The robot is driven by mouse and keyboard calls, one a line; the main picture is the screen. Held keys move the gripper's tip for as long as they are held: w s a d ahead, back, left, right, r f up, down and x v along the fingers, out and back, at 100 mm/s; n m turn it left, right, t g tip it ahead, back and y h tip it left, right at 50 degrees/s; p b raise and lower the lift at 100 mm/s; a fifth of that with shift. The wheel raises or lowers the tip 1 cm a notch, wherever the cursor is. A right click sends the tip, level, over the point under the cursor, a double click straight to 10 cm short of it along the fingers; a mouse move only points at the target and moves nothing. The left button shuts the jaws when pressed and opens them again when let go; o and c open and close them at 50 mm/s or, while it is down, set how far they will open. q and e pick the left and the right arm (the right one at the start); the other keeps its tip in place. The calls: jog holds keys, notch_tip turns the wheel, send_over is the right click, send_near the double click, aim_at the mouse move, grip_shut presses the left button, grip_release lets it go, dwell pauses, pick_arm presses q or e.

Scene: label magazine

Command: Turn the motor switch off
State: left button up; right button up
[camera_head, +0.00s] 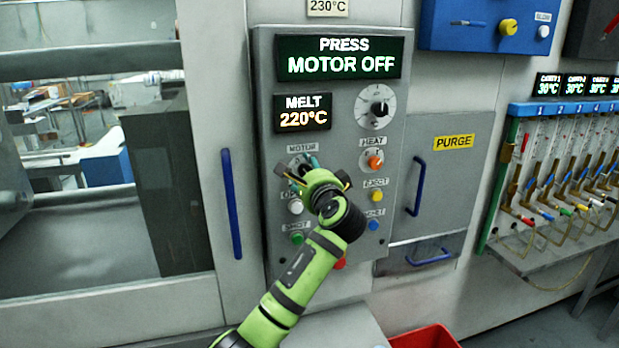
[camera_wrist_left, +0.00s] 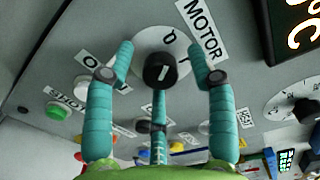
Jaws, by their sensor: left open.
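The motor switch (camera_wrist_left: 160,70) is a black round knob with a white mark on a pale dial plate, beside the MOTOR label (camera_wrist_left: 203,28), in the left wrist view. In the head view my gripper mostly hides it. My left gripper (camera_head: 308,168) is at the switch. In the wrist view its teal fingers (camera_wrist_left: 161,62) are spread, one on each side of the knob and a third below it, with visible gaps at the sides. The display (camera_head: 340,56) on the grey panel (camera_head: 265,110) reads PRESS MOTOR OFF. My right gripper is not in view.
The panel also has a MELT 220°C display (camera_head: 302,112), a white dial (camera_head: 375,106), an orange HEAT knob (camera_head: 375,162) and several coloured buttons close to my arm. Blue handles (camera_head: 231,203) flank the panel. A red bin (camera_head: 425,338) stands below at the right.

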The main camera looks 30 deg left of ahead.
pick_arm(q)
jog(key=v, duration=1.2)
